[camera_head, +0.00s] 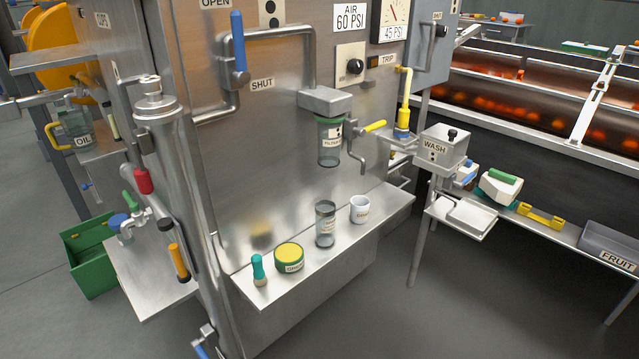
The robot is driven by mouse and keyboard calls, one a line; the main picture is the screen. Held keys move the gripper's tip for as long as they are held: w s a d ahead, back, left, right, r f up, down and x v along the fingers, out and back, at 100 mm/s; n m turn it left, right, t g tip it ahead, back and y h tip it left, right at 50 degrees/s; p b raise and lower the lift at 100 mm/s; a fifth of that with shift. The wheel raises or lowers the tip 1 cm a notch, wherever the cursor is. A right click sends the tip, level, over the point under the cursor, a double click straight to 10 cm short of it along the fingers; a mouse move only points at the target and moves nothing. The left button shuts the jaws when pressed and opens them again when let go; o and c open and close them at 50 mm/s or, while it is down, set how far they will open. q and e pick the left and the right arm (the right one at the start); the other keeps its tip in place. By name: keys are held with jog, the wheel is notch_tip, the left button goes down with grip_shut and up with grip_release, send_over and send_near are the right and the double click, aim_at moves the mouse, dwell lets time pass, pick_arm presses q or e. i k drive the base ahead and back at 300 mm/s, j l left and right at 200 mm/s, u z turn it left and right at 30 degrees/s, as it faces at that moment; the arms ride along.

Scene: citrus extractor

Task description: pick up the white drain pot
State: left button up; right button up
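The white drain pot (360,209) is a small white cup with a label on its front. It stands upright near the right end of the steel shelf (385,222) on the front of the machine. A clear grey cylinder (325,224) with a label stands just left of it, apart from it. Neither of my grippers is in view.
A green tub with a yellow lid (289,257) and a teal brush-like item (258,270) stand further left on the shelf. A green-topped filter bowl (330,140) and a yellow-handled valve (372,127) hang above. The wash box (445,146) stands to the right.

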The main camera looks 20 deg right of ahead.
aim_at(359, 210)
jog(key=l+u, duration=0.25)
jog(key=l, duration=1)
jog(key=l+u, duration=0.2)
jog(key=l, duration=1.1)
jog(key=k, duration=0.05)
